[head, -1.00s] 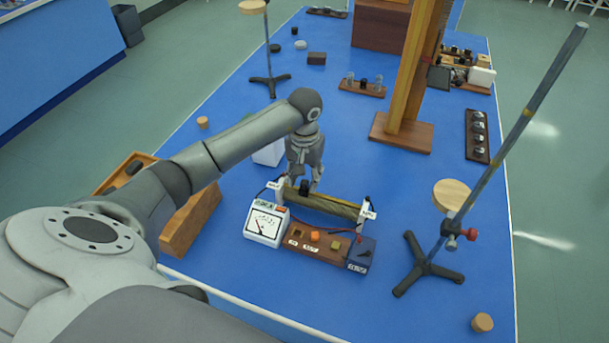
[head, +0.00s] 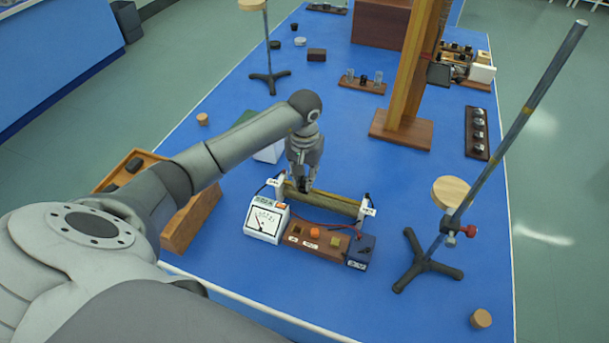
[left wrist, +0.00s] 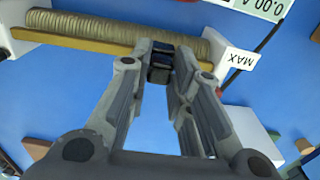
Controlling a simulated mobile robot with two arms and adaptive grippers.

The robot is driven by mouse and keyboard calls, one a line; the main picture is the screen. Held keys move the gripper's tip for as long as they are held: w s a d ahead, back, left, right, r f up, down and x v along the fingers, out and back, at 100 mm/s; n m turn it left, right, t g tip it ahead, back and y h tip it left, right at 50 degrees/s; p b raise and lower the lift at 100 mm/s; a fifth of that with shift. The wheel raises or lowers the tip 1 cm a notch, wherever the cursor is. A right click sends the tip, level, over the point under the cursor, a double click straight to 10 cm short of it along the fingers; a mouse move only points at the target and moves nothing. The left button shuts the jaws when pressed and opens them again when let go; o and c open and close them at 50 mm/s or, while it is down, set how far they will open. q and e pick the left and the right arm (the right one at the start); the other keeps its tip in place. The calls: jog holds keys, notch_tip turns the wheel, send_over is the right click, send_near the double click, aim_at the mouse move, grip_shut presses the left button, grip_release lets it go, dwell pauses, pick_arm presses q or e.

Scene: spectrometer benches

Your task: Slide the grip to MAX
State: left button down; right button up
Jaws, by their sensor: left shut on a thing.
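The slide rheostat has a wire-wound coil (head: 336,207) between two white end posts, with a brass bar alongside. In the left wrist view the coil (left wrist: 120,29) lies across the top, and a white MAX label (left wrist: 238,58) is on its right end post. The black grip (left wrist: 159,68) sits on the bar a short way from the MAX post, with a gap between. My left gripper (head: 303,186) comes down from above, its fingers shut on the grip; they hide most of it in the head view. My right gripper is not in view.
A white meter (head: 266,219) and a wooden switch board (head: 314,240) with buttons stand in front of the rheostat. A dark box (head: 361,251) is at the board's right end. A tripod stand (head: 428,265) stands further right. A wooden box (head: 190,220) is at left.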

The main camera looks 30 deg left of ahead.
pick_arm(q)
jog(key=shift+s+a+f+b, duration=0.1)
jog(key=shift+s+a+b, duration=0.1)
jog(key=shift+a+b, duration=0.8)
jog(key=shift+s+a+b, duration=0.15)
jog(key=shift+a+b, duration=0.7)
jog(key=shift+a, duration=0.1)
jog(key=shift+s+a, duration=0.1)
jog(key=shift+a, duration=0.15)
jog(key=shift+r, duration=0.2)
jog(key=c, duration=1.3)
grip_release()
jog(key=shift+s+a, duration=0.1)
jog(key=shift+a, duration=0.05)
jog(key=shift+r, duration=0.1)
notch_tip(320, 180, up, 12)
jog(key=shift+f, duration=0.15)
